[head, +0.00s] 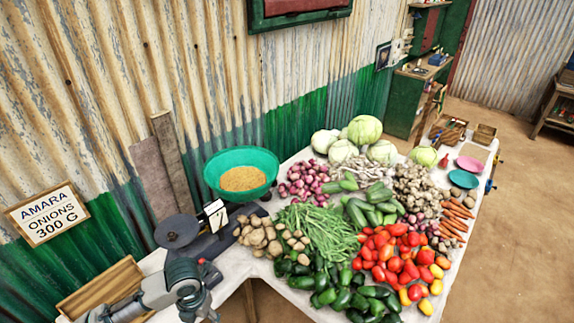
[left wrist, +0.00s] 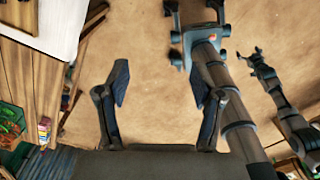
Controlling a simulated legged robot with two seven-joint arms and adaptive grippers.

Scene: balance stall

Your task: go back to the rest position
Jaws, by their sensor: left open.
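My left arm enters the head view at the bottom left, its grey wrist end low in front of the table's near left corner. My left gripper (left wrist: 160,88) shows in the left wrist view with its two dark fingers wide apart and nothing between them. Bare brown floor lies beyond the fingers. A thinner jointed arm of mine at the right of that view ends in a small dark gripper (left wrist: 254,58), which seems to be my right one. It is too small to tell if it is open. The head view does not show it.
The white-covered table (head: 450,248) holds vegetable heaps, a green basin (head: 212,178) of grain and a scale with a dark pan (head: 177,231). A wooden tray (head: 104,288) lies near my left arm. A sign (head: 47,214) reads "AMARA ONIONS 300 G". Floor is clear at right.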

